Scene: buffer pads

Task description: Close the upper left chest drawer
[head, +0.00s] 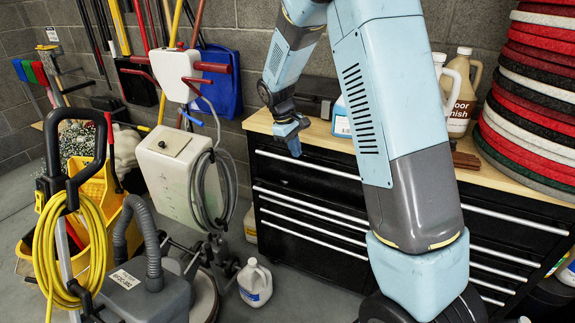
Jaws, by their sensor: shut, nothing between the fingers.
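The chest (258,122) is black with a pale wooden top and long light drawer handles. Its upper left drawer (325,163) is at the top of the left stack, with a light handle along it. I cannot tell from this view how far that drawer stands out, if at all. My gripper (296,151) is shut and empty, pointing down at the front edge of the chest top, before the left part of the upper left drawer. Whether it touches the drawer front cannot be told. My arm hides the middle of the chest.
Jugs (462,90) and a stack of red, black and white pads (535,90) stand on the chest top. A floor machine with a white tank (172,172) and a yellow mop bucket (98,200) stand left. A white jug (255,283) stands on the floor before the chest.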

